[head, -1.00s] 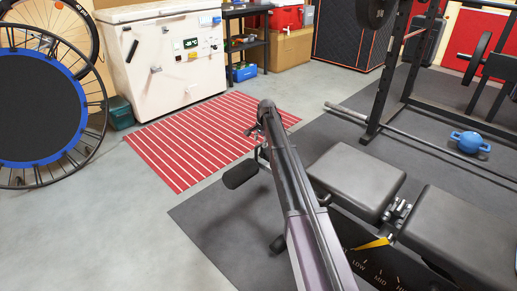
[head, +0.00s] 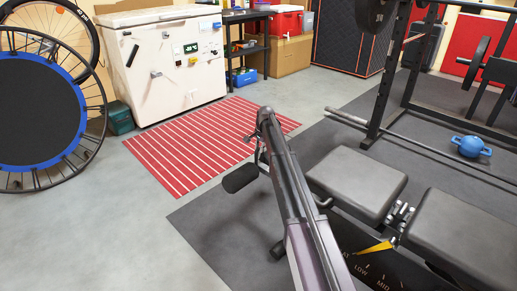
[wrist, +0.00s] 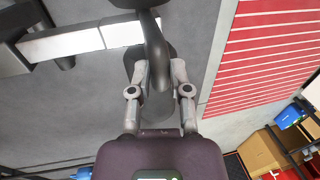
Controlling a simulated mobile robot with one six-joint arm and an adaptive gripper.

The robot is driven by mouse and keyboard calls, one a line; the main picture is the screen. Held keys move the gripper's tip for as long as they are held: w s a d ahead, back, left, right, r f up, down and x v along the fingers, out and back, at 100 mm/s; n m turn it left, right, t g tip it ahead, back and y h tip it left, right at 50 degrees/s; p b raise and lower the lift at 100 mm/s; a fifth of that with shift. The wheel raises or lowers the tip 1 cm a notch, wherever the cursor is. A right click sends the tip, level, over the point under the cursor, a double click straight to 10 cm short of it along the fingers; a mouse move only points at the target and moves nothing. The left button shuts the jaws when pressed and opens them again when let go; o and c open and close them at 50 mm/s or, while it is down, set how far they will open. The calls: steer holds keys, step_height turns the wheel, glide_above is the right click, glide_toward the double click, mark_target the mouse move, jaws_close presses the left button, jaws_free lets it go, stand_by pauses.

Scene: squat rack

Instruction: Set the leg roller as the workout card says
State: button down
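The leg roller (head: 240,178) is a black padded cylinder on a bracket at the near end of a black bench (head: 357,184), left of the seat in the head view. My gripper (wrist: 159,68) is at the roller's dark bracket; in the wrist view its two fingers stand either side of a dark curved part. Whether they grip it is unclear. In the head view my arm hides most of the gripper. A dial plate (head: 375,270) on the bench side reads LOW and MID, with a yellow pointer (head: 375,248). No readable workout card shows.
The bench stands on a dark mat (head: 215,225). A barbell (head: 345,116) and rack (head: 385,90) are behind it; a blue kettlebell-like weight (head: 470,146) lies right. A red striped mat (head: 190,150) and white freezer (head: 165,60) with small notes are beyond.

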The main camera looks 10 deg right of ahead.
steer(key=s+d, duration=0.6)
steer(key=s, duration=0.2)
steer(key=shift+s+d, duration=0.15)
steer(key=shift+s, duration=0.2)
steer(key=c, duration=0.6)
jaws_free()
steer(key=shift+f, duration=0.1)
steer(key=shift+w+r, duration=0.1)
steer(key=shift+r, duration=0.1)
